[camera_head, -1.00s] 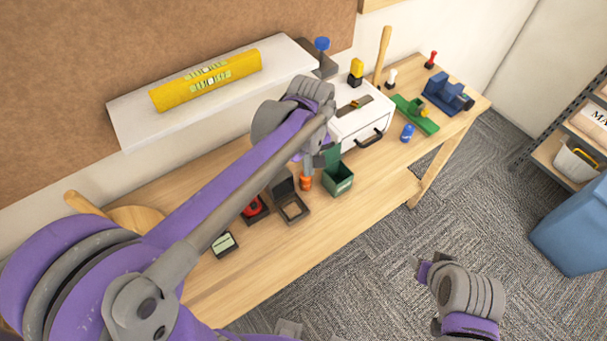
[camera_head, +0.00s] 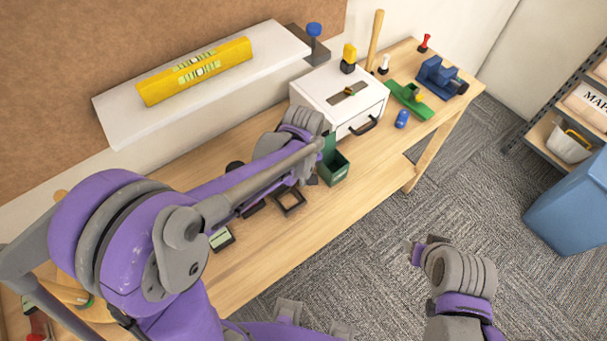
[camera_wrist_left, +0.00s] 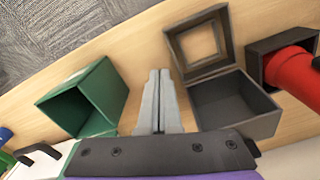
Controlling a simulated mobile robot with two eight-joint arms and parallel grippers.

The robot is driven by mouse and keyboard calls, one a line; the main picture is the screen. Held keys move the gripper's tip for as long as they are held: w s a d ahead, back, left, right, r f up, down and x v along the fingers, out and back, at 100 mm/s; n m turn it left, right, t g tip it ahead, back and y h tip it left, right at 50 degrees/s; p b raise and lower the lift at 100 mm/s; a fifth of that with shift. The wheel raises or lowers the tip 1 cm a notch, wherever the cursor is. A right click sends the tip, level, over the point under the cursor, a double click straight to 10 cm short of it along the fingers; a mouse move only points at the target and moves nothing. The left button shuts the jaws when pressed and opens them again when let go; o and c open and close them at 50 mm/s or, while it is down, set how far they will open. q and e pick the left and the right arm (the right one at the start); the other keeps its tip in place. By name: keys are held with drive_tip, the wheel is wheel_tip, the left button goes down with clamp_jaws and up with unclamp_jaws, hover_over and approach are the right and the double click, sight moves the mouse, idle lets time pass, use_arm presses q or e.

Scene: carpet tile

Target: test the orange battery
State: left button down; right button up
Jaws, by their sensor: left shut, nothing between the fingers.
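No orange battery shows in either view now. My left gripper (camera_wrist_left: 159,78) is shut and empty in the left wrist view, its fingers together over the wood bench. It is between a green bin (camera_wrist_left: 103,85) and a black open box (camera_wrist_left: 235,108) with a hinged frame lid. The visible inside of the box looks empty. In the head view the green bin (camera_head: 335,170) and the frame lid (camera_head: 290,201) are beside my left wrist, which hides its fingers. A small device with a pale screen (camera_head: 221,239) lies nearer. My right gripper (camera_head: 416,252) is over the floor, fingers unclear.
A red object (camera_wrist_left: 288,68) sits in a dark holder beside the black box. A white drawer unit (camera_head: 330,98), a blue cylinder (camera_head: 402,119), a green tool (camera_head: 408,100) and a blue vise (camera_head: 438,77) stand farther right. A shelf with a yellow level (camera_head: 195,71) overhangs the back. The bench's front strip is clear.

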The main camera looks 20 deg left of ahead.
use_arm(q)
drive_tip(key=shift+w, duration=0.1)
drive_tip(key=w+a, duration=0.1)
drive_tip(key=w, duration=0.1)
drive_tip(key=w+a, duration=0.2)
drive_tip(key=w, duration=0.1)
drive_tip(key=w+a+b, duration=0.1)
drive_tip(key=w+a, duration=0.1)
drive_tip(key=w, duration=0.1)
drive_tip(key=shift+a, duration=0.2)
use_arm(e)
drive_tip(key=shift+s+f, duration=0.25)
drive_tip(key=shift+f, duration=0.55)
use_arm(q)
drive_tip(key=shift+r, duration=0.1)
use_arm(e)
drive_tip(key=shift+r, duration=0.1)
use_arm(q)
wheel_tip(320, 180, up, 10)
drive_tip(key=p, duration=0.4)
use_arm(e)
wheel_tip(320, 180, up, 6)
drive_tip(key=w+d, duration=0.1)
drive_tip(key=shift+w+d+t, duration=0.2)
drive_tip(key=shift+w+t, duration=0.05)
drive_tip(key=shift+t, duration=0.05)
use_arm(q)
drive_tip(key=shift+s, duration=0.1)
